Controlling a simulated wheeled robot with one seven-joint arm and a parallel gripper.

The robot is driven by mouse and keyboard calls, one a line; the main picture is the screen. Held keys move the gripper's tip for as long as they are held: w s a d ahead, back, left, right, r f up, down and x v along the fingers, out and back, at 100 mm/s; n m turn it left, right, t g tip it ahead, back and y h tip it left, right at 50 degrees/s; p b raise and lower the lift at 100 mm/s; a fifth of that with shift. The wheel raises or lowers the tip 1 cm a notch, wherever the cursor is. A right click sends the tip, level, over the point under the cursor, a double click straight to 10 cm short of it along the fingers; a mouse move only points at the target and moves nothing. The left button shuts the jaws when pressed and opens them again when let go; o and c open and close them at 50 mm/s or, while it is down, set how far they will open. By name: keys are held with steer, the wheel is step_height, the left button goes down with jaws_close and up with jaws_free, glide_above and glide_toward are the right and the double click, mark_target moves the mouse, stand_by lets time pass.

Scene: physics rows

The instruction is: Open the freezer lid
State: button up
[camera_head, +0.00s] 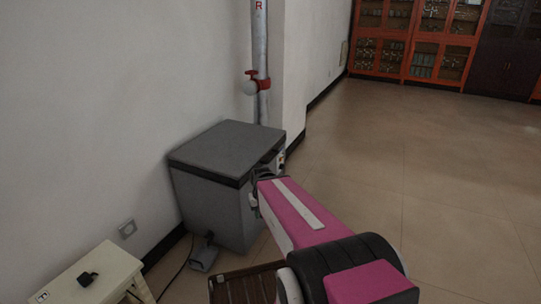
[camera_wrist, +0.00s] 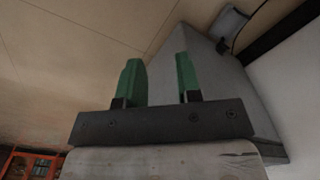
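The freezer is a grey box (camera_head: 209,205) against the wall in the head view. Its darker flat lid (camera_head: 228,147) lies level and closed on top. In the wrist view, the grey side of the freezer (camera_wrist: 225,85) fills the area behind and right of the fingers. My gripper (camera_wrist: 158,65) has two green fingers standing apart with nothing between them. In the head view, my pink arm reaches to the freezer's right side, near the lid's edge, and hides part of that side. I cannot tell whether the fingers touch the freezer.
A small grey box with a cable (camera_head: 204,257) sits on the floor before the freezer. A pale table (camera_head: 100,272) stands lower left, and a brown slatted piece (camera_head: 247,287) at the bottom. A vertical pipe (camera_head: 260,60) rises behind the freezer. The floor to the right is clear.

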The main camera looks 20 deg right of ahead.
steer(key=shift+o, duration=0.2)
steer(key=w+d+f+m+y, duration=0.1)
steer(key=w+y, duration=0.3)
steer(key=w, duration=0.5)
steer(key=shift+d+f+m+t, duration=0.3)
steer(key=shift+d+f+m, duration=0.1)
steer(key=shift+f+m, duration=0.1)
steer(key=m+t+y, duration=0.6)
steer(key=t+y, duration=0.1)
steer(key=t, duration=0.3)
glide_toward(274, 157)
steer(key=x, duration=1.1)
steer(key=shift+d+f, duration=0.15)
steer(key=shift+d, duration=0.05)
jaws_close()
